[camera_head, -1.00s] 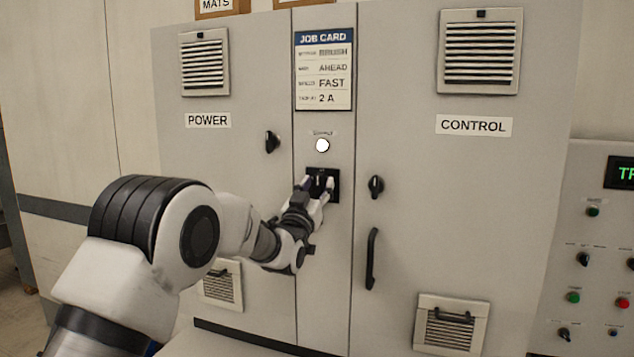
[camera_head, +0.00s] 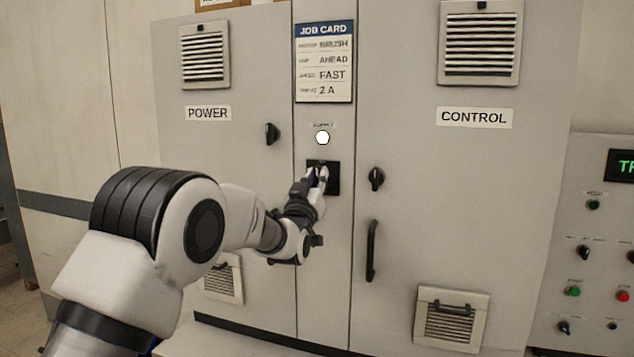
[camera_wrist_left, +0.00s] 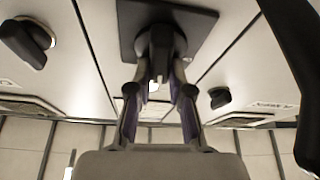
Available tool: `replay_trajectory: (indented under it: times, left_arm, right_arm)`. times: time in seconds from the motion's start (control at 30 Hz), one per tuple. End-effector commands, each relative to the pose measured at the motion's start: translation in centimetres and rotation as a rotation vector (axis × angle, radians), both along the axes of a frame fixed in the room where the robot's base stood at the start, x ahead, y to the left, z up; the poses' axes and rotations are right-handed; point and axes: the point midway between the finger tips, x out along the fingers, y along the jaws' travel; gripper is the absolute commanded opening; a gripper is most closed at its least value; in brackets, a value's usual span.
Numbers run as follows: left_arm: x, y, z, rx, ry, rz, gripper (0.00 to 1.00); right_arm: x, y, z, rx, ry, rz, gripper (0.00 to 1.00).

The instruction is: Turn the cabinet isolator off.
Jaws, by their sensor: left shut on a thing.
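The cabinet isolator (camera_head: 334,178) is a black square switch plate on the narrow middle panel, below a white lamp. My left gripper (camera_head: 317,179) is in front of it, its fingers close together at the switch and hiding much of it. In the left wrist view the isolator plate (camera_wrist_left: 195,22) is at the top, with its dark rotary handle (camera_wrist_left: 160,42) between the two fingers. The left gripper (camera_wrist_left: 160,80) is shut on that handle. My right gripper is not in view.
The supply lamp (camera_head: 322,138) looks white and lit. Door knobs (camera_head: 272,134) and (camera_head: 376,179) flank the panel, and a black door handle (camera_head: 372,251) stands to the right. A job card (camera_head: 324,62) hangs above. A control desk (camera_head: 590,250) with buttons is at the right.

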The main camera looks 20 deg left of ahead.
Motion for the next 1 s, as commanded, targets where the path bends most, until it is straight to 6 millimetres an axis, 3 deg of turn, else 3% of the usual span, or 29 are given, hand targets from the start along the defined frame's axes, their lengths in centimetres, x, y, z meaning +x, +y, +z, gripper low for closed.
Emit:
replay_trajectory:
  times: [0.5, 1.0]
  left_arm:
    - [0.0, 0.3, -0.5, -0.462, 0.018, -0.001, 0.0]
    - [0.0, 0.5, -0.6, -0.937, 0.037, 0.0, 0.0]
  right_arm:
    - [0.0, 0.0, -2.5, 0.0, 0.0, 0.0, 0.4]
    - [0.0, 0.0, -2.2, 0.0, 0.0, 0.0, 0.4]
